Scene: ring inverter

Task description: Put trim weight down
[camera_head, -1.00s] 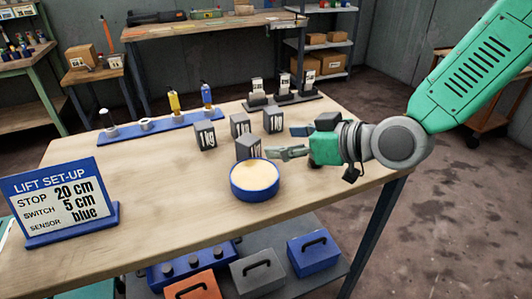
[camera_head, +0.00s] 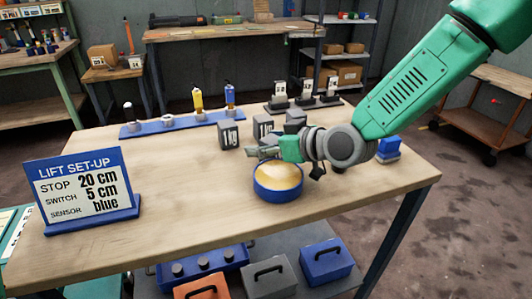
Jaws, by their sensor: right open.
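Several grey block weights stand upright on the wooden table. One marked 1kg (camera_head: 229,135) stands left of my right gripper, and another (camera_head: 263,127) stands behind the gripper. My right gripper (camera_head: 261,150) is open at the back edge of a round blue dish (camera_head: 277,193) with a tan top. A further weight appears mostly hidden behind its fingers; I cannot tell whether they touch it. My left gripper is out of view.
A blue lift set-up sign (camera_head: 85,190) stands at the table's left. A blue rail (camera_head: 150,130) with posts lies behind. Dark stands (camera_head: 305,104) are at the back. A blue object (camera_head: 388,148) sits right of my arm. The front tabletop is clear.

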